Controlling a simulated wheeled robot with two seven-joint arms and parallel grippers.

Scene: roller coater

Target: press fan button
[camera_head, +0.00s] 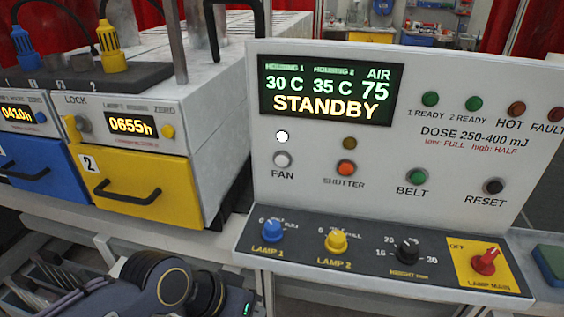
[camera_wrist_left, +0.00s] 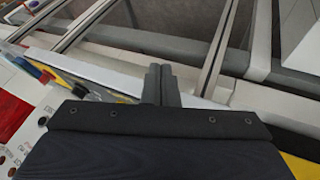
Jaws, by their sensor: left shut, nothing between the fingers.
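The fan button (camera_head: 283,159) is a round pale grey button above the FAN label, at the left of the upright white control panel (camera_head: 310,190). A bright white lamp (camera_head: 282,136) sits just above it. The display (camera_head: 330,93) reads STANDBY. My left arm shows low at the left in the head view, below and apart from the fan button; its fingers cannot be made out there. In the left wrist view, my left gripper (camera_wrist_left: 160,85) is shut and empty, its fingers over rails and a pale ledge. My right gripper is not in view.
Beside the fan button are the orange shutter button (camera_head: 347,168), green belt button (camera_head: 416,177) and black reset button (camera_head: 493,186). Below, a sloped dark shelf holds blue (camera_head: 271,230), yellow (camera_head: 336,241) and black (camera_head: 406,251) knobs and a red main switch (camera_head: 485,262). A yellow drawer (camera_head: 150,190) stands left.

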